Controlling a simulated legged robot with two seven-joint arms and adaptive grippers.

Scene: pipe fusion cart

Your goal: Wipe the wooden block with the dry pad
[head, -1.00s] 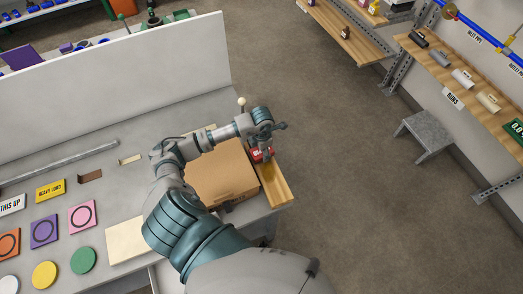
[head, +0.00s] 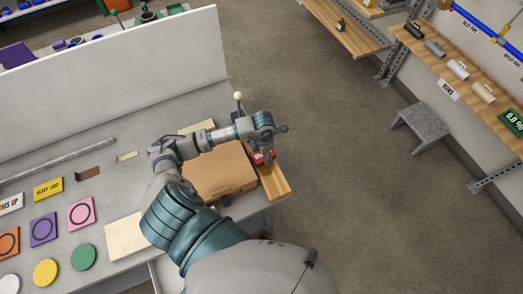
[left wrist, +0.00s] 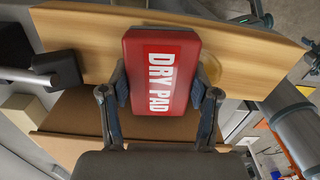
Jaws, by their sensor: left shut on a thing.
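The red dry pad (left wrist: 160,70), with a white "DRY PAD" label, sits between the two fingers of my left gripper (left wrist: 160,92), which is shut on it. In the head view, the red pad (head: 258,157) shows under my left wrist, over the wooden block (head: 276,184). The block is a long light-wood piece along the table's right edge. In the left wrist view the block (left wrist: 85,38) spans the picture behind the pad, with a glossy rounded patch on it just right of the pad. I cannot tell whether the pad touches the wood. My right gripper is not in view.
A cardboard box (head: 222,170) stands just left of the block. A lever with a pale knob (head: 238,96) rises behind my wrist. Coloured discs and signs lie on the table (head: 110,185) at the left. Open floor (head: 340,190) is to the right, with a grey stool (head: 421,124).

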